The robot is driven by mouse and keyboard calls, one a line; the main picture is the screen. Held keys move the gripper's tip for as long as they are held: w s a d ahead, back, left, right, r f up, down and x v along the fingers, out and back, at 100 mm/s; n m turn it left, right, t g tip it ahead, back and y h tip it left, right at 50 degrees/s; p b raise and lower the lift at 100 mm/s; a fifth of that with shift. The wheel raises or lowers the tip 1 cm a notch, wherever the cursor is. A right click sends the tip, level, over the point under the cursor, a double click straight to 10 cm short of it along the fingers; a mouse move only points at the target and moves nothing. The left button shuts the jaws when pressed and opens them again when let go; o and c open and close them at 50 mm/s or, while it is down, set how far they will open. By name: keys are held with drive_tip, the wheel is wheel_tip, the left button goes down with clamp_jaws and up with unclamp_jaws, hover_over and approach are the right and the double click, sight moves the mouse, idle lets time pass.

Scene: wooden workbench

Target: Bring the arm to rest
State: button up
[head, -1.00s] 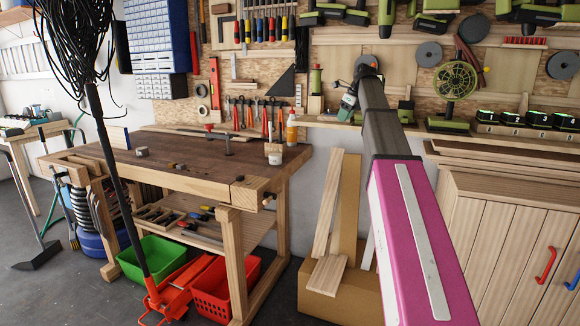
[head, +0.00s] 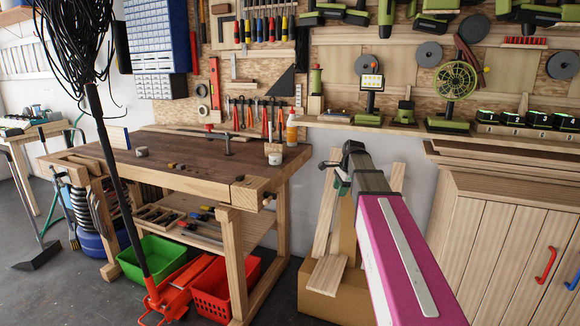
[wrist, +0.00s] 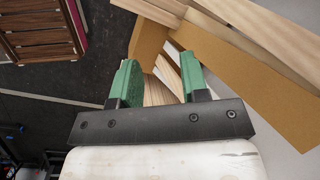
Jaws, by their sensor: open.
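My gripper (wrist: 160,82) shows in the wrist view with its two green fingers apart and nothing between them. In the head view my gripper (head: 338,178) is at the far end of my pink and dark grey arm, small and partly hidden by the arm's end. It is in front of the wall, to the right of the workbench (head: 190,165) and above the cardboard box of planks. In the wrist view, planks and the box lie beyond the fingers.
A cardboard box (head: 322,303) with wooden planks (head: 324,205) stands between the workbench and a wooden cabinet (head: 500,240). A wall shelf (head: 345,124) holds a green fan (head: 455,85) and chargers. Green (head: 150,258) and red (head: 222,290) crates sit below the bench.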

drive_tip(key=s+a+f+n+g+h, duration=0.1)
drive_tip(key=s+f+n+h, duration=0.1)
drive_tip(key=s+f+n, duration=1.3)
drive_tip(key=s+f, duration=1)
drive_tip(key=shift+f+g, duration=0.3)
drive_tip(key=shift+a, duration=0.1)
